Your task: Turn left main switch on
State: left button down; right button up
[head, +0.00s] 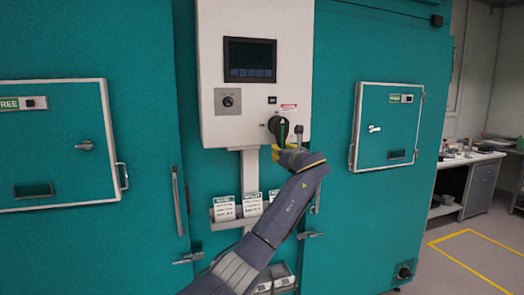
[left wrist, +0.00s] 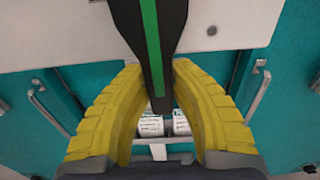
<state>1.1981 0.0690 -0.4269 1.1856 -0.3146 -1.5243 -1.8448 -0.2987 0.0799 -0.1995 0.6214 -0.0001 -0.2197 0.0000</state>
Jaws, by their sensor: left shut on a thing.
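The main switch (head: 279,127) is a black rotary knob with a green stripe, low on the white control box (head: 212,60) in the head view. Its green stripe stands about upright there. In the left wrist view the black handle of the switch (left wrist: 152,40) runs down between the yellow fingers. My left gripper (head: 281,151) reaches it from below and is shut on the handle, one finger on each side (left wrist: 157,78). The contact is partly hidden by the fingers in the head view. My right gripper is not in view.
The box also carries a dark screen (head: 250,60) and a small key switch (head: 228,101). Below hang label holders with cards (head: 224,208). Teal chamber doors with small hatches (head: 386,127) flank the box. A lab bench (head: 470,160) stands at the right.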

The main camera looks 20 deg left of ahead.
pick_arm(q)
jog(key=shift+a, duration=0.1)
jog(key=shift+s, duration=0.1)
dwell(0.4)
jog(key=c, duration=1.2)
grip_release()
jog(key=shift+s+d, duration=0.15)
jog(key=shift+d, duration=0.1)
jog(key=v, duration=1.1)
jog(key=shift+s, duration=0.25)
